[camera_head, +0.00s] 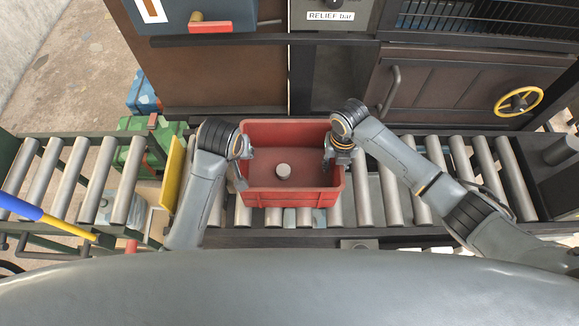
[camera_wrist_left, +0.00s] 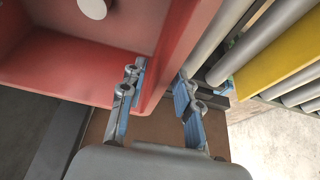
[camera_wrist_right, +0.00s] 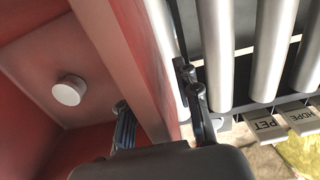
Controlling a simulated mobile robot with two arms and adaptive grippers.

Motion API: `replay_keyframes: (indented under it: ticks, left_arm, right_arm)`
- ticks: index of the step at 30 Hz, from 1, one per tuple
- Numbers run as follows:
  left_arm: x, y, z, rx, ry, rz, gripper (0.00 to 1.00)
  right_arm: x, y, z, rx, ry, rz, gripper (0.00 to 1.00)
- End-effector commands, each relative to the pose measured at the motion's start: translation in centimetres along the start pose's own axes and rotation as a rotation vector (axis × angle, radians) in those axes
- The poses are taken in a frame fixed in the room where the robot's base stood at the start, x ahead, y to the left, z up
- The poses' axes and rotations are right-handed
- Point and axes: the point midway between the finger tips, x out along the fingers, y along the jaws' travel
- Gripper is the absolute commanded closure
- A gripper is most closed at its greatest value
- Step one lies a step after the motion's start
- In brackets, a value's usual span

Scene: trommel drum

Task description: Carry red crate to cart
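The red crate (camera_head: 291,198) sits upright on the grey rollers in the middle of the head view. A small pale round object (camera_head: 283,171) lies inside it. My left gripper (camera_head: 243,168) is at the crate's left wall. In the left wrist view its fingers (camera_wrist_left: 158,98) stand apart on either side of the red wall, with a gap on the outer side. My right gripper (camera_head: 335,160) is at the right wall. In the right wrist view its fingers (camera_wrist_right: 158,108) also stand apart astride the wall. I cannot make out a cart.
The roller conveyor (camera_head: 375,195) runs left and right under the crate. A yellow plate (camera_head: 175,172) stands upright left of my left arm. A brown machine front with a yellow handwheel (camera_head: 518,102) rises behind. A blue-and-yellow bar (camera_head: 45,217) crosses at left.

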Motion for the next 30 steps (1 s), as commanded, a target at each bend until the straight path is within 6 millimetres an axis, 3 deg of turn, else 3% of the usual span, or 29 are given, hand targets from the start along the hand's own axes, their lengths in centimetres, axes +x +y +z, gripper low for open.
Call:
replay_keyframes:
  ticks: [10, 15, 30]
  left_arm:
    - [0.32, 0.0, -0.04, 0.0, 0.001, 0.001, 0.68]
    - [0.31, 0.0, -0.04, 0.0, 0.001, 0.001, 1.0]
    - [0.12, 0.03, -0.15, 0.0, 0.003, 0.001, 1.0]
  right_arm:
    - [0.33, 0.01, 0.0, -0.001, -0.001, 0.0, 0.68]
    - [0.31, 0.01, 0.01, -0.001, -0.001, 0.0, 1.0]
    - [0.08, 0.03, 0.07, -0.001, -0.002, 0.0, 1.0]
